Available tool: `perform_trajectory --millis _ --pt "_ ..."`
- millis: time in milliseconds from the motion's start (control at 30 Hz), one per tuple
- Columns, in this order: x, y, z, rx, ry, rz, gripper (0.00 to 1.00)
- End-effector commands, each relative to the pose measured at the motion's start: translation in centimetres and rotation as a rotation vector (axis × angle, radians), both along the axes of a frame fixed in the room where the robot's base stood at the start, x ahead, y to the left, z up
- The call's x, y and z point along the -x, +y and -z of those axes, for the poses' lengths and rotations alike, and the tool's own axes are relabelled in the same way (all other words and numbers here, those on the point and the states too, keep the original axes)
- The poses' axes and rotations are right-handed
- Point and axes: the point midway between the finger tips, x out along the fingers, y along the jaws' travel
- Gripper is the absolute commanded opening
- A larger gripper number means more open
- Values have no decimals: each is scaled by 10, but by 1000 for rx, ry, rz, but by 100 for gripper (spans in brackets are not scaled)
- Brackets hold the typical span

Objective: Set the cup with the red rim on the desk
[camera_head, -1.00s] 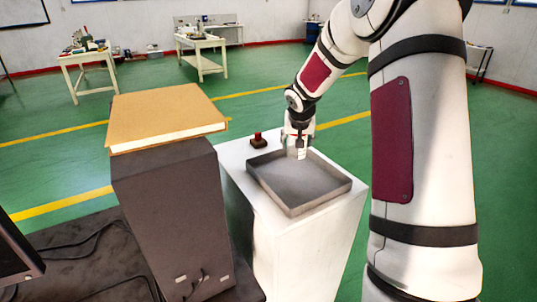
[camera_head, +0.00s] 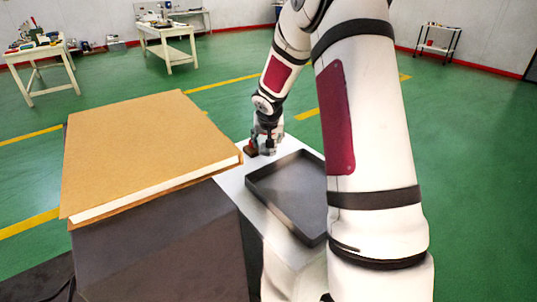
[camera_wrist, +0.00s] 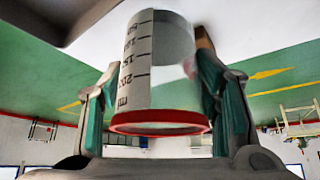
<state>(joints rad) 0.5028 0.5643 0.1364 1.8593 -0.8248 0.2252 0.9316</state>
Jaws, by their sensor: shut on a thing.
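In the wrist view, which is upside down, a clear cup (camera_wrist: 155,62) with dark measuring marks and a red rim (camera_wrist: 160,122) stands between my fingers. My gripper (camera_wrist: 160,100) is shut on the cup, a finger on each side, with the rim towards my wrist. In the head view my gripper (camera_head: 267,147) is low over the back left part of the white desk (camera_head: 232,182), outside the tray; it mostly hides the cup there. I cannot tell whether the cup's base touches the desk.
A dark shallow tray (camera_head: 262,196) lies on the desk, right of my gripper. A small red-brown object (camera_head: 250,149) stands close at my gripper's left. A large tan book (camera_head: 145,150) lies on a dark box (camera_head: 165,250) at the left. Worktables stand far back.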

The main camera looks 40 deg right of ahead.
Motion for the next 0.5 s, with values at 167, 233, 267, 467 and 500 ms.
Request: perform_trajectory --millis 167,233,267,467,500 --pt "0 0 17 1 2 0 23" --pt "0 1 29 1 3 -2 23" --pt "-1 1 34 0 3 -3 23" --pt "0 0 48 1 -1 -1 23" --pt "0 0 48 1 -1 0 23"
